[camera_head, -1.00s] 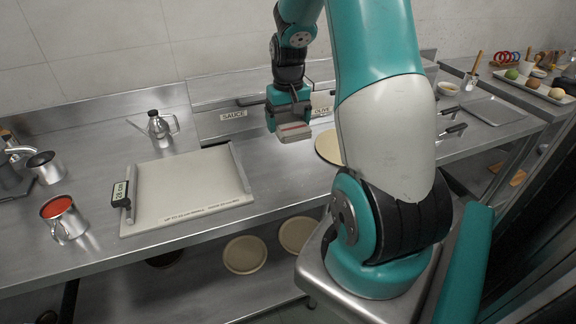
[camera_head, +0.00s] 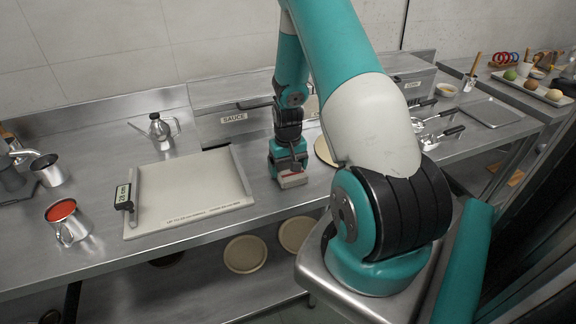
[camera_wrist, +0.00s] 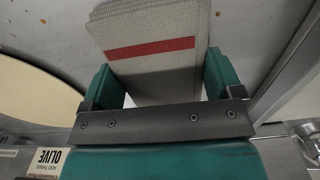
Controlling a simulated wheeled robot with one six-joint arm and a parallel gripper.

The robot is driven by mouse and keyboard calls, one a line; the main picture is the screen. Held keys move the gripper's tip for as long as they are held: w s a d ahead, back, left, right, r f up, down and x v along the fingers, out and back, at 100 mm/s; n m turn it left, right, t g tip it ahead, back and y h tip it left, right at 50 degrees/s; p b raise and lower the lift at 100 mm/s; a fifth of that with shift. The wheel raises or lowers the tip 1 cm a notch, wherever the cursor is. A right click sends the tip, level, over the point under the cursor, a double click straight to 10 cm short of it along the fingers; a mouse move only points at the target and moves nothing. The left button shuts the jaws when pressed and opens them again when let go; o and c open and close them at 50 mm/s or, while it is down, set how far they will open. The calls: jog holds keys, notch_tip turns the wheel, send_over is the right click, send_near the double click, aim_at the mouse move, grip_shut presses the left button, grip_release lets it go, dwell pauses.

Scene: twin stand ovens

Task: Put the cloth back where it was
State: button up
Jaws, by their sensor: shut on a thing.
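The cloth (camera_wrist: 150,50) is a folded, light woven piece with a red stripe. In the wrist view it sits between the two teal fingers of my gripper (camera_wrist: 157,80), which is shut on it. In the head view the cloth (camera_head: 293,180) is under my gripper (camera_head: 289,168), low over the steel counter (camera_head: 270,205), between the white board and a round pale disc. I cannot tell whether the cloth touches the counter. Its upper part is hidden by the gripper in the head view.
The white board (camera_head: 190,190) with a "28 cm" tag lies left of the gripper. The round disc (camera_head: 325,151) is close on the right, partly behind my arm. A steel box labelled SAUCE (camera_head: 232,105) stands behind. An oil can (camera_head: 158,130) and a red-filled mug (camera_head: 66,222) stand to the left.

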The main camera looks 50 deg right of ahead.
jog(key=shift+f, duration=0.2)
jog(key=o, duration=0.8)
jog(key=shift+c, duration=0.2)
jog(key=shift+r, duration=0.15)
